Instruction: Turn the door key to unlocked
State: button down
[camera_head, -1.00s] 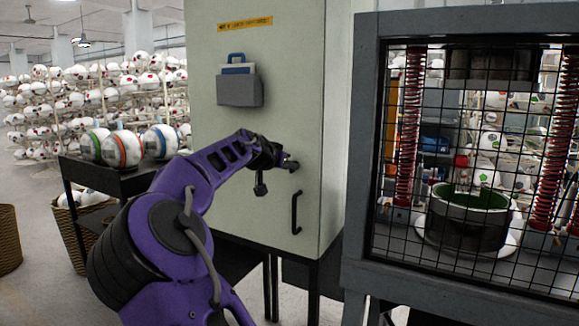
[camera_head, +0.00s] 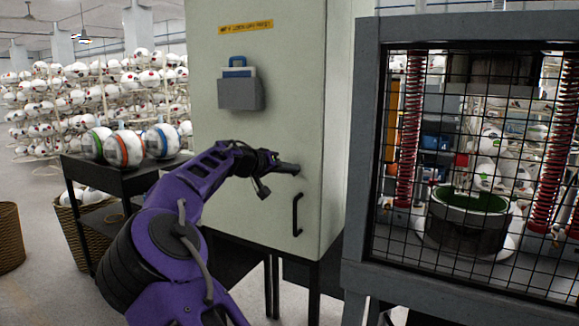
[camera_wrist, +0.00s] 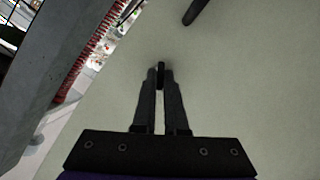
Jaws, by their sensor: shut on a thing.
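The pale green cabinet door (camera_head: 250,135) stands in the middle of the head view, with a black pull handle (camera_head: 297,213) on its right side. My gripper (camera_head: 290,168) is at the door just above this handle. In the wrist view, my gripper (camera_wrist: 160,84) is shut on the small dark key (camera_wrist: 161,66), its fingertips close to the door surface. The fingers hide much of the key, and the lock behind it cannot be made out. The handle's end also shows at the top of the wrist view (camera_wrist: 192,12).
The grey press frame with its mesh guard (camera_head: 470,170) stands close on the right of the cabinet. A grey paper holder (camera_head: 240,94) is fixed to the door. A black cart (camera_head: 100,165) with several balls stands left of my arm.

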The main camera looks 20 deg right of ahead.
jog(key=n+h, duration=0.1)
jog(key=n, duration=0.2)
jog(key=n+h, duration=0.2)
jog(key=n, duration=0.1)
jog(key=n+g+h, duration=0.1)
jog(key=n, duration=0.2)
jog(key=shift+w+a+f+h, duration=0.2)
jog(key=shift+f+h, duration=0.1)
jog(key=shift+f, duration=0.1)
dwell(0.4)
jog(key=c, duration=1)
grip_release()
jog(key=shift+o, duration=0.2)
jog(key=v, duration=1.7)
jog(key=shift+a+b, duration=0.2)
jog(key=shift+b, duration=0.15)
